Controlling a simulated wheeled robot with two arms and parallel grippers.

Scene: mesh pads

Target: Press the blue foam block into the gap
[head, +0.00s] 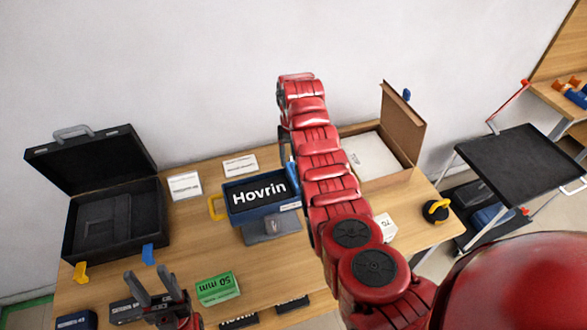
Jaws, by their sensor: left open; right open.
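My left gripper (152,287) is at the lower left, over the front of the table, with its two dark fingers spread and nothing between them. My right arm reaches from the lower right over the middle of the table; its gripper is hidden from view. A small blue piece (149,253) stands just beyond my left gripper, by the open black case (112,222). Another small blue piece (407,94) shows at the top of the open cardboard box's lid (403,125). I cannot tell which blue piece is the foam block. No gap is clearly visible.
A yellow-and-black tool (436,210) sits at the table's right edge. A black cart (520,165) stands beyond.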

